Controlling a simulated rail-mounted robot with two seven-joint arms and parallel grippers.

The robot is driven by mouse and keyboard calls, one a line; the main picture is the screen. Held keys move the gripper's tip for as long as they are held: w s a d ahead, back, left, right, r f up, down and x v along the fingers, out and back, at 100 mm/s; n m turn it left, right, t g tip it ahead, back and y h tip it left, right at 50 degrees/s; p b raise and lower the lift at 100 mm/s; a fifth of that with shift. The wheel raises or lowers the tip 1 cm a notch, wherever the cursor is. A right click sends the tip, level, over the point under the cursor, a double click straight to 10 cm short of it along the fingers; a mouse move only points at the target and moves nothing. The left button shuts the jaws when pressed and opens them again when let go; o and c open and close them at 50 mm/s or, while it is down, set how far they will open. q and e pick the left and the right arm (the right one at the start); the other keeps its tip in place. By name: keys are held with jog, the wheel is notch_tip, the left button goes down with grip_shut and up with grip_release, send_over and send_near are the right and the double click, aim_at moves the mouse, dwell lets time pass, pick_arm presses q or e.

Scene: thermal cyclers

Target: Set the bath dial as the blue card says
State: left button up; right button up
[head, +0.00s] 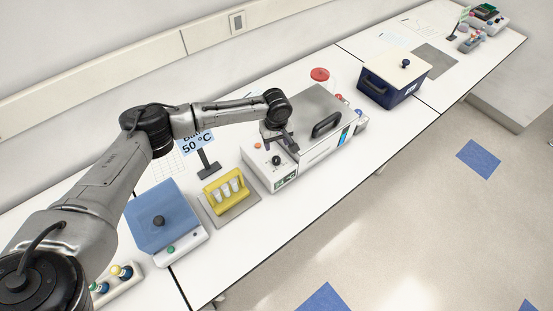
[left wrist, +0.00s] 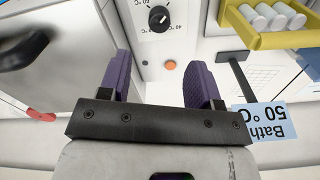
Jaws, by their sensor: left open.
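The bath (head: 315,150) is a white box with a grey lid and a black handle. Its black dial (head: 276,160) is on the end panel; it also shows in the left wrist view (left wrist: 159,18) with a white pointer mark and small °C labels around it, hard to read. The blue card (head: 197,143) reads "Bath 50 °C"; it appears upside down in the left wrist view (left wrist: 265,121). My left gripper (head: 285,145) is above the dial end of the bath. Its purple fingers (left wrist: 158,80) are apart and empty, with the dial beyond them. My right gripper is not in view.
An orange button (left wrist: 170,65) sits on the bath near the dial. A yellow rack (head: 228,189) with white tubes and a blue-lidded device (head: 163,217) stand left of the bath. A dark blue box (head: 393,80) stands to the right.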

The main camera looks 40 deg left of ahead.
aim_at(276, 159)
pick_arm(q)
notch_tip(276, 159, down, 9)
jog(key=shift+r+b, duration=0.1)
jog(key=shift+b, duration=0.35)
jog(key=shift+f, duration=1)
jog(key=shift+c, duration=0.4)
